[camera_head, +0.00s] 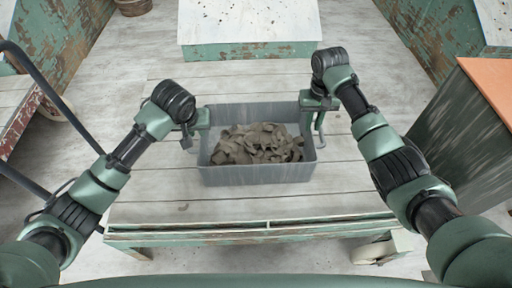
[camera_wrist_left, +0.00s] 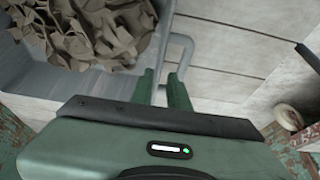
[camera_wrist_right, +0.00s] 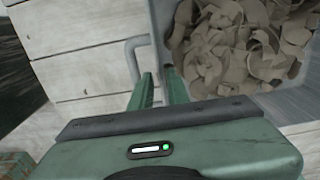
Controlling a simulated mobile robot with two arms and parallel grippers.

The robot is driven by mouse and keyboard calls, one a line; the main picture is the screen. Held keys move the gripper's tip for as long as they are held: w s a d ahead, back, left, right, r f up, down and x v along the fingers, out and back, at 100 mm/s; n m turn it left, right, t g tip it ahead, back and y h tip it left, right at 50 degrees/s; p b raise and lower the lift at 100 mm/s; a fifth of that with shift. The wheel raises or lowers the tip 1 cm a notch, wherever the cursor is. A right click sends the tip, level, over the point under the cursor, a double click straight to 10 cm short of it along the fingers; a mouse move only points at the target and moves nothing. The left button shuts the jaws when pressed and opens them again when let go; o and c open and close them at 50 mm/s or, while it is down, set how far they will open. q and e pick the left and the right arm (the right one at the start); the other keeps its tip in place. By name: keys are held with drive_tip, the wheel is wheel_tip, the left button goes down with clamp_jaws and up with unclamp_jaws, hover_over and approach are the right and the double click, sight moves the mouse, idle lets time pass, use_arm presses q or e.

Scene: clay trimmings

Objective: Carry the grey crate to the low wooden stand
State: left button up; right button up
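The grey crate (camera_head: 258,175) stands upright on a whitewashed plank table (camera_head: 330,185) in the head view, filled with brown clay trimmings (camera_head: 258,143). My left gripper (camera_wrist_left: 162,92) is at its left side. Its two fingers are apart beside the left handle (camera_wrist_left: 184,48), close to the crate wall. My right gripper (camera_wrist_right: 158,90) is at the right side, fingers also apart, beside the right handle (camera_wrist_right: 133,58). The fingers partly hide the handles' lower ends. I cannot tell for sure which piece is the low wooden stand.
A pale-topped, peeling green block (camera_head: 250,28) stands beyond the table, with floor between. A reddish-edged plank surface (camera_head: 18,112) is at left. An orange-topped cabinet (camera_head: 490,80) is at right, near my right arm. The table has bare planks around the crate.

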sight(204, 139)
use_arm(q)
drive_tip(key=shift+w+f, duration=0.1)
use_arm(e)
drive_tip(key=shift+f, duration=0.1)
